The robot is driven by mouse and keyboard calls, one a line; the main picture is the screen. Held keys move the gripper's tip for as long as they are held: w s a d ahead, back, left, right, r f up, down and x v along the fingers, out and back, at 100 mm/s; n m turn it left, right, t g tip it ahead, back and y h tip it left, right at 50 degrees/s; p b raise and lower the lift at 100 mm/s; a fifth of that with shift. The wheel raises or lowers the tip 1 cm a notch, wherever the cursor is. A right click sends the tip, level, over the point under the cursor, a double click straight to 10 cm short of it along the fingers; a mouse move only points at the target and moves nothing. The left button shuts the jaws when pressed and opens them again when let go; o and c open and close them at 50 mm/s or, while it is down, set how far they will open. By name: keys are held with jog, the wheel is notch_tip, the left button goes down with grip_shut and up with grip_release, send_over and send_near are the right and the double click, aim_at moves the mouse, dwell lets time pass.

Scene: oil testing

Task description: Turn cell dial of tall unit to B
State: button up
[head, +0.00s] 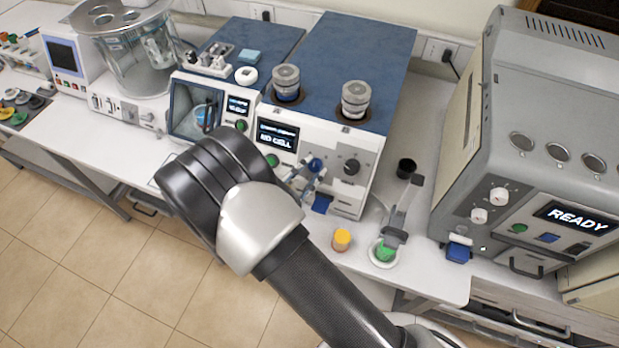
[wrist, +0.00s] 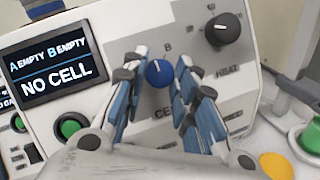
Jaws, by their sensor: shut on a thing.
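The tall unit (head: 365,62) is a white-fronted, blue-topped box whose display (wrist: 52,67) reads "A EMPTY B EMPTY" and "NO CELL". Its blue cell dial (wrist: 160,74) sits on the front panel beside the display; it also shows in the head view (head: 317,164). A white mark on the dial points roughly upward. The letter B shows just above it; any A mark is hidden behind my left finger. My gripper (wrist: 161,62) has its blue-padded fingers on either side of the dial and is shut on it. In the head view my gripper (head: 302,180) reaches the panel from the front left.
A black heat knob (wrist: 223,30) lies right of my fingers and a green button (wrist: 72,126) lies left. Two metal-capped cells (head: 286,80) stand in the unit's top. A yellow-capped jar (head: 341,238) and a green-topped item (head: 385,251) stand at the bench's front edge.

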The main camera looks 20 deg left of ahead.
jog(key=m+g+b, duration=0.1)
jog(key=m+b, duration=0.1)
jog(key=m, duration=0.1)
jog(key=m+g+h+b, duration=0.1)
jog(key=m+b, duration=0.1)
jog(key=m, duration=0.1)
jog(key=shift+w+a+m+b, duration=0.1)
jog(key=shift+a+m+b, duration=0.1)
jog(key=shift+m+b, duration=0.15)
jog(key=shift+r+m+g+h+b, duration=0.15)
jog(key=shift+m+g+b, duration=0.3)
jog(key=shift+m+b, duration=0.3)
jog(key=shift+r+m+g+h+b, duration=0.15)
jog(key=shift+m+g+b, duration=0.35)
jog(key=shift+m, duration=0.3)
jog(key=o, duration=1)
jog(key=shift+o, duration=0.2)
jog(key=v, duration=1.2)
jog(key=shift+w, duration=0.1)
